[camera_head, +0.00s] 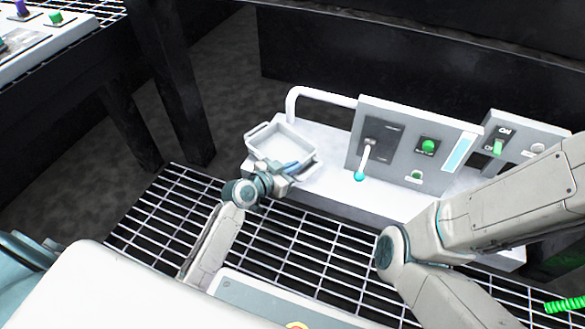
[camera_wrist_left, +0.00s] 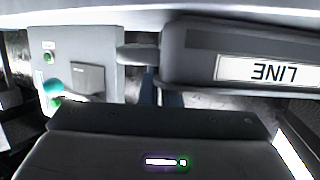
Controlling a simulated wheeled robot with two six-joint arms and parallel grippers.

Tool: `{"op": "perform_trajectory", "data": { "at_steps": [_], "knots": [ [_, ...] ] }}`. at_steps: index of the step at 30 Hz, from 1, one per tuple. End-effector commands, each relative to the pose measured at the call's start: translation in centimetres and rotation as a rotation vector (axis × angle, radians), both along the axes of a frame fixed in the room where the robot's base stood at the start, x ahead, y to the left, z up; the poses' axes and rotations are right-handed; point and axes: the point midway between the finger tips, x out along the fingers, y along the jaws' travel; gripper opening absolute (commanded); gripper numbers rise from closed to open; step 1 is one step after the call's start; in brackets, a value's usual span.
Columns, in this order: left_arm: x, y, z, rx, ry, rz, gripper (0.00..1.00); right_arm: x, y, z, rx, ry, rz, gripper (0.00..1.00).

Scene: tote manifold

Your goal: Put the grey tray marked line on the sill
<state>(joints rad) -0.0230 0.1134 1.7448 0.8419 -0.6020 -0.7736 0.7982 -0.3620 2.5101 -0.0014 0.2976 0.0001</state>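The grey tray (camera_head: 262,137) is a shallow, open, light-coloured tray at the left end of the white sill (camera_head: 340,194) in the head view. Whether it rests on the sill or hangs just above it I cannot tell. In the left wrist view the tray (camera_wrist_left: 195,62) shows its label (camera_wrist_left: 268,70), reading LINE upside down. My left gripper (camera_head: 290,167) is at the tray's near side, its bluish fingers close against it. The fingers (camera_wrist_left: 162,92) are mostly hidden in the wrist view, so their grip is unclear. My right arm crosses the right side; its gripper is out of view.
A grey panel (camera_head: 400,150) with a lever (camera_head: 365,160) and green button (camera_head: 428,146) stands on the sill right of the tray. A second switch panel (camera_head: 520,139) is farther right. A white rail (camera_head: 300,92) rises behind the tray.

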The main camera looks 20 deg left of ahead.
Motion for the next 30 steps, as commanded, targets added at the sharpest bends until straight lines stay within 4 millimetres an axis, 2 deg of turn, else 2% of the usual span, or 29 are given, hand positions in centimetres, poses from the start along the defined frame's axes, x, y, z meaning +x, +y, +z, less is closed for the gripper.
{"op": "perform_trajectory", "data": {
  "at_steps": [3, 6, 7, 18, 23, 30],
  "knots": [
    [0.0, 0.0, -0.3, 0.001, -0.001, 0.001, 0.0, 0.0, 0.0, -0.4, 0.0, -0.001, 0.001, 0.36],
    [0.0, 0.0, -0.2, 0.0, 0.0, 0.0, 0.21, 0.0, 0.0, -0.2, 0.0, -0.001, 0.001, 0.36],
    [0.0, 0.0, -0.2, 0.0, 0.0, 0.0, 0.25, 0.0, 0.0, -0.2, 0.0, -0.001, 0.001, 0.36],
    [-0.1, 0.1, 0.3, 0.001, 0.0, 0.0, 0.25, 0.0, 0.0, 0.3, 0.0, 0.0, 0.001, 0.36],
    [-2.4, 1.1, 1.2, 0.004, 0.003, 0.0, 0.25, 0.0, 0.0, 1.8, 0.0, -0.001, 0.0, 0.36],
    [-7.1, 3.2, 2.6, 0.006, 0.003, -0.001, 0.25, -0.1, 0.0, 3.8, 0.001, -0.002, -0.003, 0.36]
  ]
}}
